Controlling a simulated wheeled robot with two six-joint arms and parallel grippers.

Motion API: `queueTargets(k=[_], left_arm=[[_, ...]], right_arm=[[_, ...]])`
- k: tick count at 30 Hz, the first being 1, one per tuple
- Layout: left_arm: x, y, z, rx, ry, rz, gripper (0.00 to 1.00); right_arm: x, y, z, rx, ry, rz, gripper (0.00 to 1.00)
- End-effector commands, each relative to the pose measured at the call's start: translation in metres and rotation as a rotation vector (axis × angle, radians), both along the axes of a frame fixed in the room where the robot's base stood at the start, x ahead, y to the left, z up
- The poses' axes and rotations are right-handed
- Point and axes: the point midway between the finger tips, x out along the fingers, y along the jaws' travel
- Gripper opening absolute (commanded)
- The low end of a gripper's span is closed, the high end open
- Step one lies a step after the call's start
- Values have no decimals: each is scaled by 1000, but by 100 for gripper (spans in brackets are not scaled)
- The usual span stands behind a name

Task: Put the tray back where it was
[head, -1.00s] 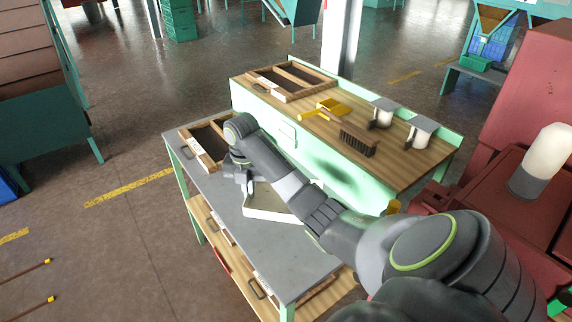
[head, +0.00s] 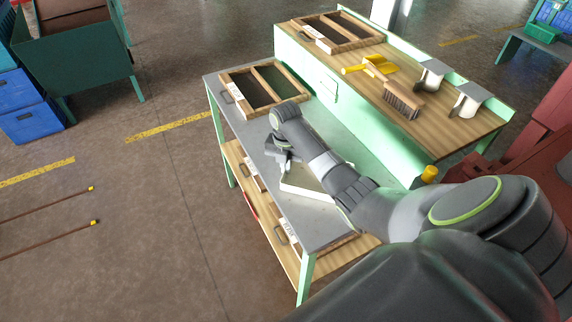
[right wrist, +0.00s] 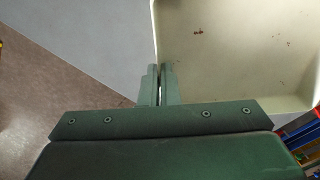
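The tray is a shallow cream-white one with a raised rim. In the head view the tray (head: 303,183) is at the grey bench top (head: 262,140), partly hidden by my right arm. In the right wrist view the tray (right wrist: 235,50) fills the upper right, with a few dark specks inside. My right gripper (right wrist: 160,72) is shut on its rim, one finger on each side; it also shows in the head view (head: 280,153). I cannot tell whether the tray rests on the bench or hangs just above it. My left gripper is out of view.
A wooden divided frame (head: 264,90) lies at the bench's far end. Behind is a higher green-sided bench with a similar frame (head: 338,32), a yellow scoop (head: 372,67), a brush (head: 404,98) and metal holders (head: 468,98). A red machine stands at the right. Open floor lies left.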

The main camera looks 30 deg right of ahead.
Motion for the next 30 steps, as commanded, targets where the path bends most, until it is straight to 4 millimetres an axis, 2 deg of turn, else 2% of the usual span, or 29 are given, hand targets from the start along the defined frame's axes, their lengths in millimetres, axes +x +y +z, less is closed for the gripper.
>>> queueTargets(k=[5, 11, 20, 23, 26, 30], left_arm=[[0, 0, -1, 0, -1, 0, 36], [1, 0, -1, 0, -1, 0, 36], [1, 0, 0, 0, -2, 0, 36], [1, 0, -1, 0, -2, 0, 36], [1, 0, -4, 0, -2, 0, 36], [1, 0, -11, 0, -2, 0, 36]], right_arm=[[0, 0, -3, 0, 0, 0, 0], [0, 0, -2, 0, 0, 0, 24], [0, 0, 0, 0, 0, 0, 24], [1, 0, 6, 0, -1, 0, 24], [1, -1, 21, 0, -4, 1, 24], [2, -1, 52, -2, -7, 2, 24]])
